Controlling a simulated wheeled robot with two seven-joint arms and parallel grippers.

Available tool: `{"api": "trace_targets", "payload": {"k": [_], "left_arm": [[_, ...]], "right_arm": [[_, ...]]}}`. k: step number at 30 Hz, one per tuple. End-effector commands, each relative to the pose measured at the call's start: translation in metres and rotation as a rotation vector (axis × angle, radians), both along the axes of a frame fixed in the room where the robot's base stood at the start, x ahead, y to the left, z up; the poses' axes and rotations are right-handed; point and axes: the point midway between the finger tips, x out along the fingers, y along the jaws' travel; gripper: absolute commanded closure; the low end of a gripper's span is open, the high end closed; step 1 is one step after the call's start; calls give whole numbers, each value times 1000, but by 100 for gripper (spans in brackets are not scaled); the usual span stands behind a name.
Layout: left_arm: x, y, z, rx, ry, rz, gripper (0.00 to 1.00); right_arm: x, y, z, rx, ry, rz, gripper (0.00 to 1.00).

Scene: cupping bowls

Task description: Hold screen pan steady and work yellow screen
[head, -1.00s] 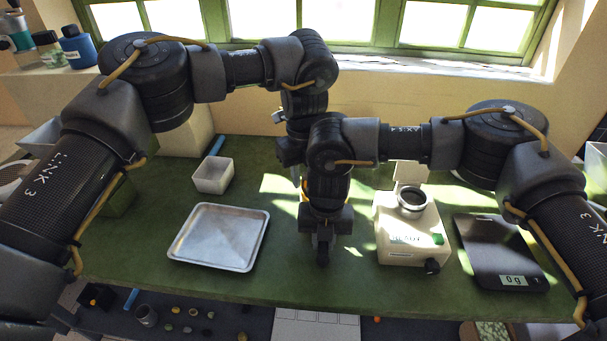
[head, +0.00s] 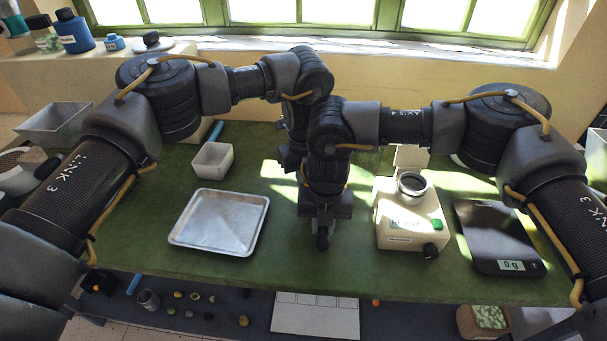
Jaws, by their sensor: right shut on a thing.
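My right gripper (head: 323,238) points down over the green table, just left of the white machine. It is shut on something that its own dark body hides. My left gripper (head: 291,160) is higher and farther back, largely behind my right wrist. Its fingertips are hidden, so its jaws cannot be read. I cannot make out the yellow screen or the screen pan; my two wrists cover the middle of the table, where they may be.
A metal tray (head: 220,222) and a small white bowl (head: 213,159) are on the left. The white machine (head: 410,225) with a dark round cup and a black scale (head: 498,238) reading 0 g are on the right. A lower shelf (head: 200,310) holds small items. The table's front middle is bare.

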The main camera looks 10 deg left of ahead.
Motion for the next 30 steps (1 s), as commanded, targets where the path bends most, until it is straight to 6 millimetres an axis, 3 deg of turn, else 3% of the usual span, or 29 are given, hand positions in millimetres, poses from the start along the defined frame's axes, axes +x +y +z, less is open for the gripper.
{"api": "trace_targets", "payload": {"k": [18, 30], "left_arm": [[-1, 1, 15, 3, 2, 0, 100], [0, 0, 15, -4, -1, 0, 100]], "right_arm": [[0, -2, -1, -3, 1, -4, 100], [0, -1, -1, -2, 1, -2, 100]]}}
